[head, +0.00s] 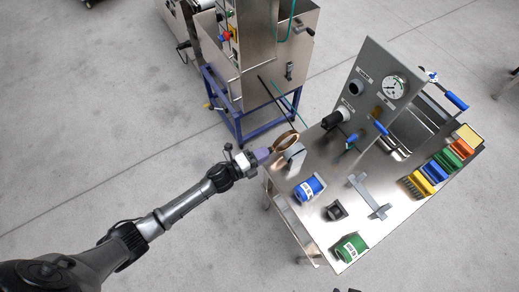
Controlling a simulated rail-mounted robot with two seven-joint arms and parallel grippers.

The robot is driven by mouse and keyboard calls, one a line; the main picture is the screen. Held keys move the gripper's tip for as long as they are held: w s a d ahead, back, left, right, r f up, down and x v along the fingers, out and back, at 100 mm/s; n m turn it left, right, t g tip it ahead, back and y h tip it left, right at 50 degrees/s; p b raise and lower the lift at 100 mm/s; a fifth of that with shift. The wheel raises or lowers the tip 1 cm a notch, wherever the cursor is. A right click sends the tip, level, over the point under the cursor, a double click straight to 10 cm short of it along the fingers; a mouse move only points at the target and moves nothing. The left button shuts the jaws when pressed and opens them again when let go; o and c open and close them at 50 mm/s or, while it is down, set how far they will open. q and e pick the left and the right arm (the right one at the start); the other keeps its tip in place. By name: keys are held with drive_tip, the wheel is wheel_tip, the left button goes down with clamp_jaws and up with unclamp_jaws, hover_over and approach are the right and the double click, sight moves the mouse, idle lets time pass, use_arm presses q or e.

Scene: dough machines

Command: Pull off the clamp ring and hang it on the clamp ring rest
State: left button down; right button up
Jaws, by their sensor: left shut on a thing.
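My left gripper (268,152), with purple-grey fingers, is shut on a copper-brown ring (287,141), which I take to be the clamp ring. It holds the ring by its near left side, at the table's back left edge. A grey curved bracket (296,155) stands just below and right of the ring in the picture; it may be the clamp ring rest, but I cannot tell for sure. I cannot tell whether ring and bracket touch. A black cylindrical outlet (334,119) sticks out of the grey panel (370,75), with no ring visible on it. My right gripper is out of view.
Blue-handled levers (456,101) are at the right. A steel machine (250,60) stands behind.

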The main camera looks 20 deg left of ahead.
use_arm(q)
drive_tip(key=shift+s+d, duration=0.35)
drive_tip(key=shift+d, duration=0.3)
drive_tip(key=shift+s+d, duration=0.45)
drive_tip(key=shift+d, duration=0.25)
drive_tip(key=shift+s+d+p, duration=0.3)
drive_tip(key=shift+d+p, duration=0.05)
drive_tip(key=shift+d, duration=0.15)
drive_tip(key=shift+s+d+r, duration=0.1)
drive_tip(key=shift+s+d, duration=0.35)
drive_tip(key=shift+d, duration=0.2)
idle(0.5)
drive_tip(key=c, duration=1.4)
unclamp_jaws()
drive_tip(key=o, duration=0.5)
drive_tip(key=shift+d, duration=0.1)
drive_tip(key=o, duration=0.3)
